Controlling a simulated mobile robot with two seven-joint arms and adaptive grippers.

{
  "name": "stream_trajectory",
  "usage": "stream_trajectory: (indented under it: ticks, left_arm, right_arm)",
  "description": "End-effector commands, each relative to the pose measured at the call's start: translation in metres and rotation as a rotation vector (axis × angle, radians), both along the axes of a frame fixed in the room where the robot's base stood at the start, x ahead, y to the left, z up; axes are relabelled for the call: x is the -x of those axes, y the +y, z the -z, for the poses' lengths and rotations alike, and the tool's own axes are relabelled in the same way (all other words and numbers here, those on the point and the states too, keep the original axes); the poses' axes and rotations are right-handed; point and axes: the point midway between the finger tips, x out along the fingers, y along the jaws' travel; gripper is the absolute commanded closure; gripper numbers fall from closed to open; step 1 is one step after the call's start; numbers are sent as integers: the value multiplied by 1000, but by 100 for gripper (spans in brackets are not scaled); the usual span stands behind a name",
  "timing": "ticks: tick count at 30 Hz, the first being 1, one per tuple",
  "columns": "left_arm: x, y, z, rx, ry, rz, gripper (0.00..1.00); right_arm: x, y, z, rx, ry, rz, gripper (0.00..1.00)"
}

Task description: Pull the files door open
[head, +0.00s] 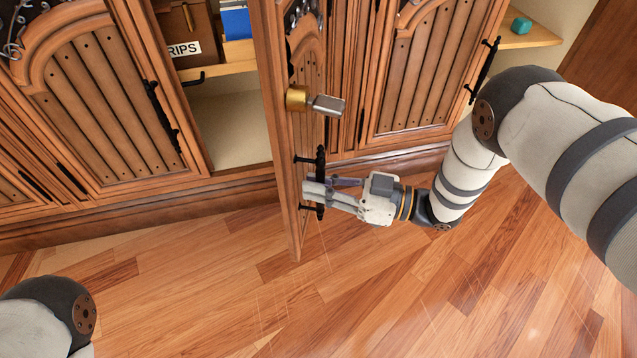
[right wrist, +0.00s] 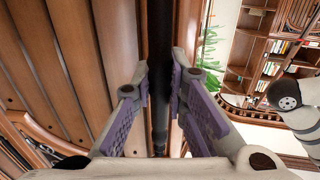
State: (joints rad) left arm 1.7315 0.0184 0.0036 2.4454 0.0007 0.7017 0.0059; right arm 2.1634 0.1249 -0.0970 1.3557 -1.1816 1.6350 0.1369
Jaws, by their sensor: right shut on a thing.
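The files door (head: 289,150) is a carved wooden cabinet door that stands swung out from the cabinet, seen nearly edge-on in the head view. A black handle (head: 320,165) is on its right-hand face, below a brass knob lock with a grey key-like part (head: 313,102). My right gripper (head: 318,190) is shut on the handle near its lower end. In the right wrist view the dark handle bar (right wrist: 160,110) runs between the purple finger pads. My left gripper is out of view; only part of my left arm shows at the lower left.
Behind the door the compartment (head: 235,125) is open, with a labelled brown box (head: 190,35) and a blue item (head: 236,20) on its shelf. Closed carved doors (head: 100,100) flank it. A teal block (head: 521,25) sits on a shelf at upper right. The wooden floor (head: 200,290) in front is clear.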

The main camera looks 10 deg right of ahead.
Motion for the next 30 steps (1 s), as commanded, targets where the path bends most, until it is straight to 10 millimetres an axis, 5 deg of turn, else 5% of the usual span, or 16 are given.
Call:
stream_trajectory:
  ticks: [3,4,7,17,30]
  left_arm:
    - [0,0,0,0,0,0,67]
    - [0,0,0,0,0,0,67]
    - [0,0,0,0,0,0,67]
    - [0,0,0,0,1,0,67]
    - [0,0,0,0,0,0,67]
  right_arm:
    - [2,0,3,3,6,-2,100]
    - [2,0,3,4,7,-2,84]
    - [2,0,3,3,6,-2,65]
    - [2,-4,1,1,2,0,65]
    - [51,-94,1,3,3,1,65]
